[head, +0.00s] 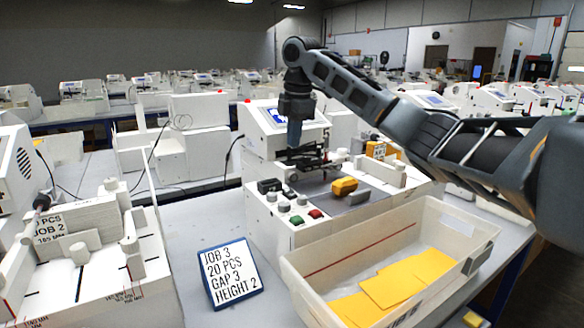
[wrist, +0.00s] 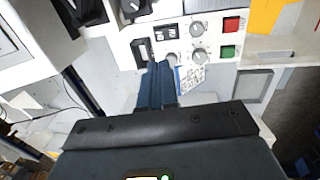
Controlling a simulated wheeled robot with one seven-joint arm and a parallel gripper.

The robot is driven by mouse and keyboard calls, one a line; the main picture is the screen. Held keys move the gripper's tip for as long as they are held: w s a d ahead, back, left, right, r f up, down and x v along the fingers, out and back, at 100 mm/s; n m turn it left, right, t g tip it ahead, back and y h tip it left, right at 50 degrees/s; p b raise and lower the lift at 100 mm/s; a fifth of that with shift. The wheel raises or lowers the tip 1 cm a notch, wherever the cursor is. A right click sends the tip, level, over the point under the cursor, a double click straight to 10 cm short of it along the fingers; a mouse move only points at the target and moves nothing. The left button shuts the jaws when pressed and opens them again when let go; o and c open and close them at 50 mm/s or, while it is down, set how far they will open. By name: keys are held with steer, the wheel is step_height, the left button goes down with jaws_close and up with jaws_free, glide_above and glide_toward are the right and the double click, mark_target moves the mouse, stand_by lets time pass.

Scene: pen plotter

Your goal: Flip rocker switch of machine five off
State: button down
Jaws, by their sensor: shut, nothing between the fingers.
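Machine five (head: 268,222) is a white machine with a "5" on its side, in the middle of the head view. Its control panel (wrist: 210,50) fills the top of the wrist view, with grey knobs, a red button (wrist: 232,24), a green button (wrist: 228,51) and a small dark display (wrist: 166,32). A black rocker switch (wrist: 143,50) is at the panel's left; its position is unclear. My gripper (wrist: 160,68) is shut and empty. Its fingertips are just below and right of the switch; contact cannot be told. In the head view my arm hangs over the machine.
A white bin (head: 350,252) with yellow sheets stands at the front right. A job card (head: 232,274) stands on the table at front centre. A neighbouring machine (head: 90,262) is on the left. Rows of similar machines fill the background.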

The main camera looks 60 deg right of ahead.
mark_target(291, 192)
steer(key=f, duration=0.4)
steer(key=w+f+p, duration=0.1)
steer(key=f, duration=0.4)
steer(key=d+f+p, duration=0.1)
steer(key=f, duration=0.3)
steer(key=shift+w+f, duration=0.2)
steer(key=shift+w, duration=0.2)
steer(key=shift+f, duration=0.1)
steer(key=shift+w+f, duration=0.15)
steer(key=shift+f, duration=0.1)
steer(key=shift+d, duration=0.1)
steer(key=shift+s+a+p, duration=0.45)
steer(key=shift+s+p, duration=0.3)
steer(key=shift+r, duration=0.1)
